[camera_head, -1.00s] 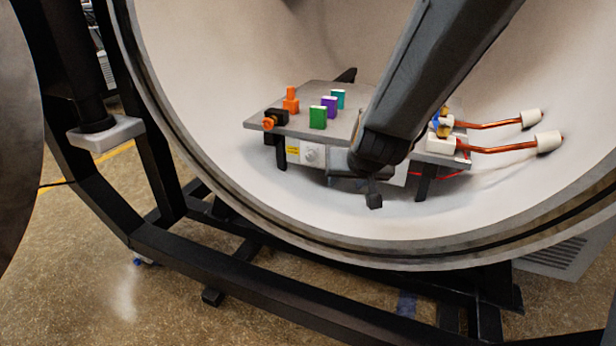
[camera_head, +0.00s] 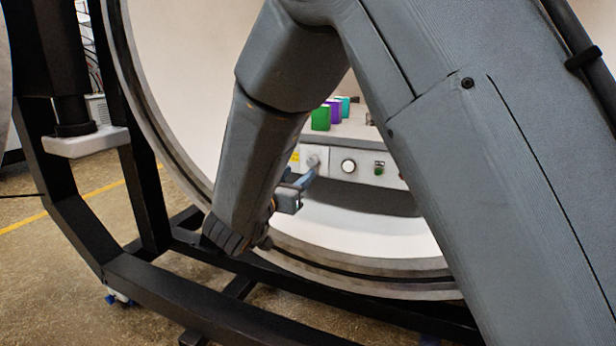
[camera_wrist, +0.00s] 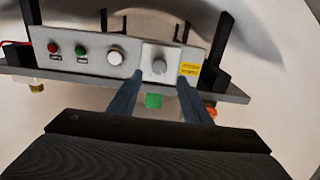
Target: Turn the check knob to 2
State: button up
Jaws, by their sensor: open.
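A grey knob on a white plate shows in the wrist view (camera_wrist: 159,66), beside a yellow label (camera_wrist: 189,69); it also shows small and partly covered in the head view (camera_head: 311,161). I cannot read which control is named check. A second round white knob (camera_wrist: 115,56) sits to its left in the wrist view and also shows in the head view (camera_head: 348,166). My gripper (camera_wrist: 160,79) is open, its two fingers on either side of the plated knob in the picture. Contact cannot be told. The knob's pointer and numbers are too small to read.
A green button (camera_wrist: 81,52) and a red button (camera_wrist: 53,48) share the panel. Green (camera_head: 321,118) and purple (camera_head: 334,110) blocks stand on top. The round chamber rim (camera_head: 330,262) curves below my forearm. My arm hides much of the chamber.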

aim_at(311, 164)
jog(key=b+x, duration=0.1)
jog(key=x, duration=0.6)
jog(key=shift+w+d+b, duration=0.1)
jog(key=shift+w+b, duration=0.15)
jog(key=shift+b, duration=0.1)
jog(key=c, duration=1)
